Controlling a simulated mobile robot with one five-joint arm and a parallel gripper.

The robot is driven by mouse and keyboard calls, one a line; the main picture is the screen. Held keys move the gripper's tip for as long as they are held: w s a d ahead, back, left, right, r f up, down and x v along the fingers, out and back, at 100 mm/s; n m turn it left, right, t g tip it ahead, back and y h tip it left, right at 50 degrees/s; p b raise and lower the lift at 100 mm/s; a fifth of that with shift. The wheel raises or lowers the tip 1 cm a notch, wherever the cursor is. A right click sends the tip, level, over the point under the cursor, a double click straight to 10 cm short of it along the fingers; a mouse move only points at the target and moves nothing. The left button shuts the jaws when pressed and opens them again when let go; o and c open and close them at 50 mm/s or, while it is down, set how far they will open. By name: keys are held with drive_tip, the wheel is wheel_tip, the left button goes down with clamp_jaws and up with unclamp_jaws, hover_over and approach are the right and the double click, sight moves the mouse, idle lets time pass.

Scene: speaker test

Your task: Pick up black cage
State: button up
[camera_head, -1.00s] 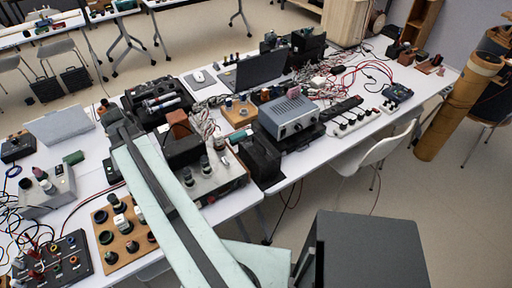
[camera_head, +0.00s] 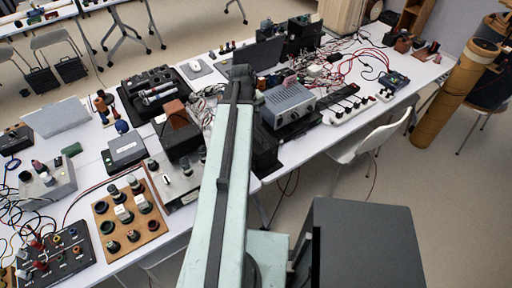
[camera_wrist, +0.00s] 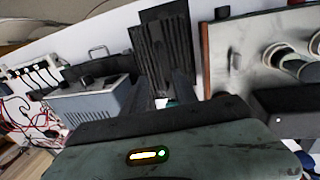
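A black ribbed object that looks like the black cage (camera_wrist: 165,45) stands on the white table, ahead of my gripper in the wrist view. In the head view a dark block (camera_head: 265,150) beside the silver device seems to be the same object, partly hidden by my arm. My gripper (camera_wrist: 160,84) shows two dark fingers apart, with the ribbed object beyond and between them. No grasp is visible. In the head view the end of my arm (camera_head: 241,75) reaches over the table, and its fingers cannot be made out.
A silver-grey device (camera_head: 288,103) stands right beside the dark block, and it also shows in the wrist view (camera_wrist: 90,104). A laptop (camera_head: 258,54), red cables (camera_head: 345,62) and a power strip (camera_head: 350,108) lie behind and right. A wooden board with knobs (camera_head: 128,218) is at left.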

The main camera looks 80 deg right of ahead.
sight(256, 143)
drive_tip(key=shift+f, duration=0.2)
drive_tip(key=f+b, duration=0.2)
drive_tip(key=d+f+b, duration=0.1)
drive_tip(key=f+b, duration=0.2)
drive_tip(key=shift+s+f, duration=0.15)
drive_tip(key=shift+r, duration=0.2)
clamp_jaws()
drive_tip(key=shift+d, duration=0.1)
idle(0.9)
